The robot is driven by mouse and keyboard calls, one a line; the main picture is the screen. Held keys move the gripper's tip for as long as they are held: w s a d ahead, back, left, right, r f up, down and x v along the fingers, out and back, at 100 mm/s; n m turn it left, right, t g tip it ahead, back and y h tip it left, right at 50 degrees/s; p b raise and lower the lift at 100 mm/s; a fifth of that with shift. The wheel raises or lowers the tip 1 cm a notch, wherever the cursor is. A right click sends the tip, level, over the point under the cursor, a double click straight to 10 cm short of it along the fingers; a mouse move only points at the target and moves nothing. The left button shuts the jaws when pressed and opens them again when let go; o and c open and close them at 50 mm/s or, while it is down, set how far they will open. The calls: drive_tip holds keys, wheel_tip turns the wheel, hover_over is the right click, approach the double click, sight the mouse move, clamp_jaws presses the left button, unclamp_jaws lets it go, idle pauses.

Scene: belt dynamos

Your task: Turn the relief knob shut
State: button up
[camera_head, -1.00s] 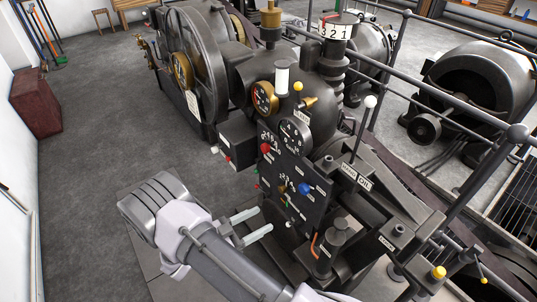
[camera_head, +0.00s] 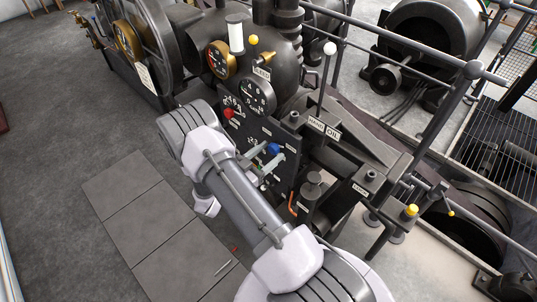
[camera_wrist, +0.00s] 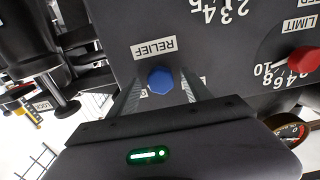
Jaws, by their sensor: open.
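The relief knob is a blue knob (camera_head: 273,148) on the dark upright control panel (camera_head: 240,127). In the wrist view the blue knob (camera_wrist: 161,80) sits beside the white RELIEF label (camera_wrist: 154,47), which reads upside down. My gripper (camera_head: 270,155) is open at the panel, with its two pale fingers reaching toward the blue knob. In the wrist view the fingers lie on either side of the knob, with a small gap showing. I cannot tell how deep the fingertips are along the knob.
A red LIMIT knob (camera_wrist: 302,60) is to the right in the wrist view; the red knob (camera_head: 228,113) shows at the panel's upper left. Two round gauges (camera_head: 257,96) (camera_head: 221,59) are above the panel. A white-topped lever (camera_head: 329,49) and metal railings stand to the right.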

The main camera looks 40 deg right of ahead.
clamp_jaws()
drive_tip(key=shift+n, duration=0.3)
drive_tip(key=n+b, duration=0.1)
drive_tip(key=n, duration=0.3)
drive_tip(key=shift+n, duration=0.4)
drive_tip(key=n, duration=0.6)
drive_tip(key=shift+b, duration=0.35)
drive_tip(key=n, duration=0.6)
drive_tip(key=shift+s+r+n, duration=0.1)
drive_tip(key=shift+n, duration=0.2)
drive_tip(key=n+p, duration=0.1)
drive_tip(key=n, duration=0.4)
drive_tip(key=shift+n, duration=0.7)
